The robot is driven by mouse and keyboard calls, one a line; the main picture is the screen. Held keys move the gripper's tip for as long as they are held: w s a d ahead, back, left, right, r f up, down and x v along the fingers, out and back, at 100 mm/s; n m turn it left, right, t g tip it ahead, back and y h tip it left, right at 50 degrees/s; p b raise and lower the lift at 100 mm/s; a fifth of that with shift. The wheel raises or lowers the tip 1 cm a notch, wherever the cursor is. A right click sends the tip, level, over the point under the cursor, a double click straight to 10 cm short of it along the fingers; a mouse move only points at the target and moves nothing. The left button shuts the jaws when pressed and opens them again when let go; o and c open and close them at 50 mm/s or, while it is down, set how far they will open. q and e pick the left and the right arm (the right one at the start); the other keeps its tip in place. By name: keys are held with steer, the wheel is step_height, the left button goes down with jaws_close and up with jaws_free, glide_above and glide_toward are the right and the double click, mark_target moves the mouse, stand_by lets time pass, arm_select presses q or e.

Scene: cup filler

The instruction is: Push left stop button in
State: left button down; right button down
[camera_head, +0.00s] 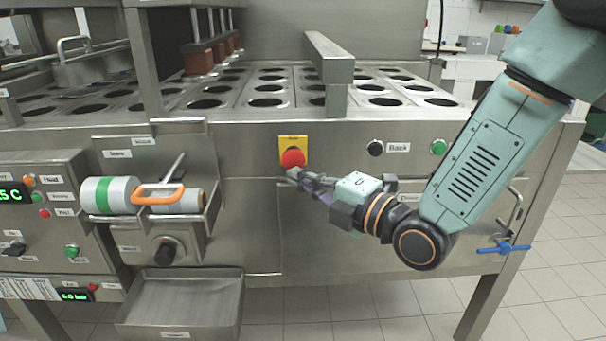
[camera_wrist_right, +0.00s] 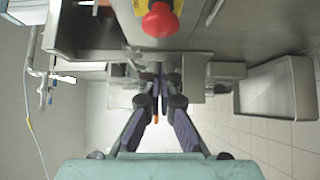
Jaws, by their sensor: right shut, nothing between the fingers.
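The red stop button (camera_head: 293,158) sits on a yellow plate (camera_head: 293,142) on the machine's steel front panel. In the right wrist view the red button (camera_wrist_right: 160,20) shows at the top, beyond the fingertips. My right gripper (camera_head: 293,175) is shut and empty, just below the button in the head view. In the right wrist view its fingers (camera_wrist_right: 158,78) are together and appear apart from the button. Whether the fingertips touch the panel is hard to tell. My left gripper is not in view.
A black knob (camera_head: 375,148) and a green button (camera_head: 438,147) are right of the stop button. A holder with a green-banded roll (camera_head: 108,195) and a steel tray (camera_head: 185,305) project at left. A blue valve handle (camera_head: 503,248) is at lower right.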

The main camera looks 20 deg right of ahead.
mark_target(287, 162)
steer(key=w, duration=0.1)
steer(key=w+d, duration=0.1)
steer(key=w, duration=0.1)
steer(key=shift+w+d+b, duration=0.1)
steer(key=shift+w+b, duration=0.05)
steer(key=shift+b, duration=0.2)
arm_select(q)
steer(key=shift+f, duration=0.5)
